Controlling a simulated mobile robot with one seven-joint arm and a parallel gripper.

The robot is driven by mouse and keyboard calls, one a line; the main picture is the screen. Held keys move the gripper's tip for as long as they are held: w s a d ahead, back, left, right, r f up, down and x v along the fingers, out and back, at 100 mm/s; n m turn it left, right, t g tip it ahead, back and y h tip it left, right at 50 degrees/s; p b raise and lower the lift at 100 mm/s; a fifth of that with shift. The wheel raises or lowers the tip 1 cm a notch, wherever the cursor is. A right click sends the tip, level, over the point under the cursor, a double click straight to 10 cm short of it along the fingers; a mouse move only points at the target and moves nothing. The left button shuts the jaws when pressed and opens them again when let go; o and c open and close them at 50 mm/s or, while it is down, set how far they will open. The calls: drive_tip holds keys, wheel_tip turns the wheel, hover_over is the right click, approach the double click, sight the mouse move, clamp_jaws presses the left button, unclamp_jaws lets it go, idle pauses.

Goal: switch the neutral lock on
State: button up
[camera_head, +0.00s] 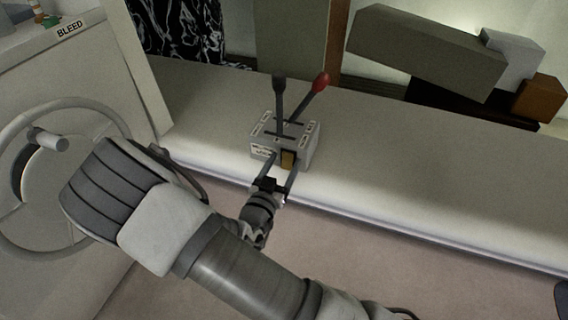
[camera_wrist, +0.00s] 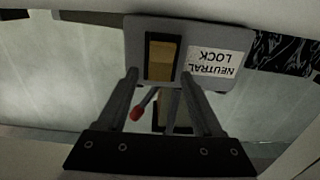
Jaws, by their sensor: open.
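The neutral lock is a yellow-brown rocker (camera_head: 288,160) in a dark frame on the front face of a grey control box (camera_head: 312,142). In the wrist view the rocker (camera_wrist: 163,57) shows beside an upside-down label (camera_wrist: 213,64) reading NEUTRAL LOCK. My gripper (camera_head: 282,168) is open and empty in front of that face. In the wrist view its two fingertips (camera_wrist: 160,76) sit either side of the rocker's lower edge in the picture. I cannot tell whether they touch the box. Which way the rocker is set is not clear.
A black-knobbed lever (camera_head: 279,98) and a red-knobbed lever (camera_head: 320,82) rise from the box. The box stands on a pale bench (camera_head: 420,150), mostly clear to the right. A grey-green block (camera_head: 425,45) stands behind.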

drive_tip(key=shift+w+d, duration=0.1)
drive_tip(key=shift+w, duration=0.2)
clamp_jaws()
drive_tip(key=shift+f+b, duration=0.4)
drive_tip(key=shift+b, duration=0.45)
drive_tip(key=shift+s+f+t+h+b, duration=0.1)
drive_tip(key=shift+f+t+h+b, duration=0.2)
drive_tip(key=shift+t+b, duration=0.65)
drive_tip(key=t+b, duration=0.1)
drive_tip(key=b, duration=0.1)
drive_tip(key=t+b, duration=0.1)
drive_tip(key=b, duration=0.2)
drive_tip(key=shift+s+f+h, duration=0.1)
drive_tip(key=shift+f+h, duration=0.15)
drive_tip(key=shift+h, duration=0.15)
drive_tip(key=shift+r+t+b, duration=0.15)
drive_tip(key=shift+t+b, duration=0.2)
drive_tip(key=shift+b, duration=0.35)
